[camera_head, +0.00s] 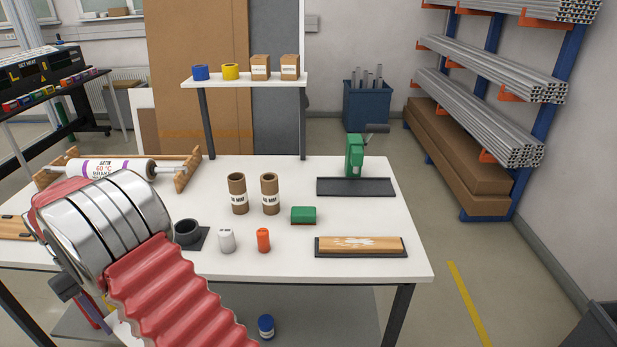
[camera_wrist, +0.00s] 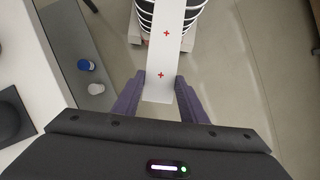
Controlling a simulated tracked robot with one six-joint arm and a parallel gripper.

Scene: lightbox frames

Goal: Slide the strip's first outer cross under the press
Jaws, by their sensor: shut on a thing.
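The white strip (camera_wrist: 168,55) shows in the wrist view, with two small red crosses on its face, one near the top and one nearer my gripper. My gripper (camera_wrist: 159,88) has its purple fingers on both sides of the strip's near end and is shut on it. The strip's far end runs out of the top of that view. The green press (camera_head: 354,155) stands on a dark base plate (camera_head: 356,187) at the back right of the white table, its dark lever up. My gripper and strip are well apart from it, low at the left and largely hidden behind my arm in the head view.
On the table (camera_head: 290,250) stand two brown tubes (camera_head: 238,194), a green block (camera_head: 303,215), white and orange cylinders, a dark pot (camera_head: 187,232) and a wooden block on a dark tray (camera_head: 360,254). A raised shelf (camera_head: 245,80) stands behind. Floor is clear right of the table.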

